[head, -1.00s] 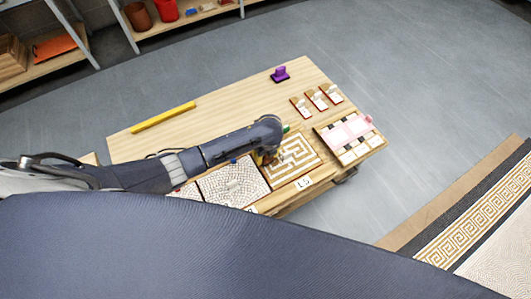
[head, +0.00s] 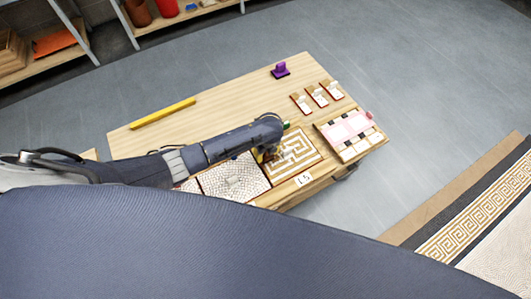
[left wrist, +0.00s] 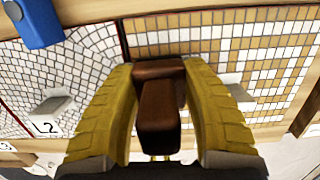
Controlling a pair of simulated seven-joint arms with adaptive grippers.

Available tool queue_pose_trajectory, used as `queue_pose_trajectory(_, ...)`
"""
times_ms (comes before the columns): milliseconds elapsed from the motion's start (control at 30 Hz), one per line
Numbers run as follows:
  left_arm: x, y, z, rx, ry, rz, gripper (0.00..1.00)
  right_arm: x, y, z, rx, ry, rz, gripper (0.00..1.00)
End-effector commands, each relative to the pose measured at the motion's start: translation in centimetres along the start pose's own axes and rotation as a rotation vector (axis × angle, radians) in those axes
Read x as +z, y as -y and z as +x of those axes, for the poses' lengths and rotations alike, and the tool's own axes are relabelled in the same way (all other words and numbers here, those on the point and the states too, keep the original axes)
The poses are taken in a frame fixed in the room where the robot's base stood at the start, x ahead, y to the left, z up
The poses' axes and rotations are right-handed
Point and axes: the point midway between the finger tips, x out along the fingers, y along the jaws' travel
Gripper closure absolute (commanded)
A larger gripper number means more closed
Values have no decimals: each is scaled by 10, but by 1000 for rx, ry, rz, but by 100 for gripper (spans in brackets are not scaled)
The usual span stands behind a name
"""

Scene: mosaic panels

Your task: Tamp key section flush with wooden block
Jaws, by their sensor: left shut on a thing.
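The key section (head: 297,150) is a square panel of tan and white tiles in a maze-like key pattern, near the table's front edge. It also fills the upper right of the left wrist view (left wrist: 230,30). My left gripper (head: 270,155) is over the panel's left side; in the left wrist view its yellow fingers (left wrist: 160,115) are shut on a dark brown wooden block (left wrist: 158,122). The block appears in front of the tiles; I cannot tell whether it touches them. In the head view the block is hard to make out. My right gripper is not in view.
A white-grey mosaic panel (head: 235,180) lies left of the key section, and a pink and black panel (head: 350,132) lies right. A yellow bar (head: 163,113), a purple tool (head: 281,70) and small red-edged trays (head: 317,96) lie farther back.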

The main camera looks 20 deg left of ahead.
Motion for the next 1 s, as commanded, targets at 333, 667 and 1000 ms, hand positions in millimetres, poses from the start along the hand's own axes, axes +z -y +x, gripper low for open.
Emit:
queue_pose_trajectory(333, 0, 0, 1, 0, 0, 0, 83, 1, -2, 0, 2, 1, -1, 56)
queue_pose_trajectory(667, 0, 0, 5, 0, 0, 0, 83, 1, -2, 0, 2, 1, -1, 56)
queue_pose_trajectory(1000, -1, 0, 8, 0, 0, -1, 83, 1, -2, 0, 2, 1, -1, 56)
